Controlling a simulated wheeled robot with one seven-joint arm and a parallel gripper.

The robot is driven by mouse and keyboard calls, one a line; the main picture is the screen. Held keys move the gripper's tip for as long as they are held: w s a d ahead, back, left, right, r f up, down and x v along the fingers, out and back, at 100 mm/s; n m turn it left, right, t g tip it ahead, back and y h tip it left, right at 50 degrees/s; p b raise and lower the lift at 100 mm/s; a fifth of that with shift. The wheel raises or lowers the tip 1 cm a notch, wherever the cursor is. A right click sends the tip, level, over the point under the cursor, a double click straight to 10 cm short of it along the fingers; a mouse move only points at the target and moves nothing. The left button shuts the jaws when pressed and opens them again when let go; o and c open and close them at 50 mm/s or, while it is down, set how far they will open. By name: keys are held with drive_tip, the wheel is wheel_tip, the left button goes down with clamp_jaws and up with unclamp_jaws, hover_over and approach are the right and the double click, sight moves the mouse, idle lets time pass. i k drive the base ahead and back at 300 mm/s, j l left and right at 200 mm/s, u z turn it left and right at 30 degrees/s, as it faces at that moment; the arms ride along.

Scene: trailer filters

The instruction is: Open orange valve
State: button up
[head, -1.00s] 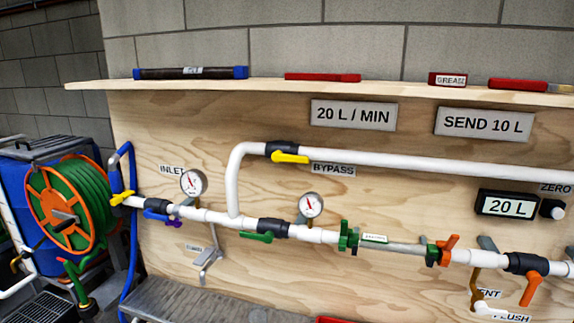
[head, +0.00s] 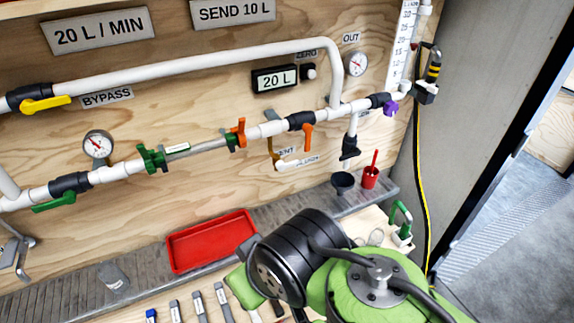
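The orange valve handle (head: 307,137) hangs down from a black valve body (head: 301,121) on the lower white pipe, right of the middle in the head view. The handle points across the pipe, not along it. An orange wing-shaped fitting (head: 239,132) sits on the same pipe to the left, beside a green one. My green and black arm fills the bottom right, in front of the bench and below the valve. My gripper's fingers are not visible in the head view. Nothing touches the orange handle.
A yellow handle (head: 45,104) lies along the upper bypass pipe. A green handle (head: 54,202) is at lower left, and a purple one (head: 391,109) is near the outlet. A red tray (head: 211,241) and red cup (head: 370,177) stand on the ledge below.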

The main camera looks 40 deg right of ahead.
sight(307, 128)
drive_tip(key=z, duration=1.4)
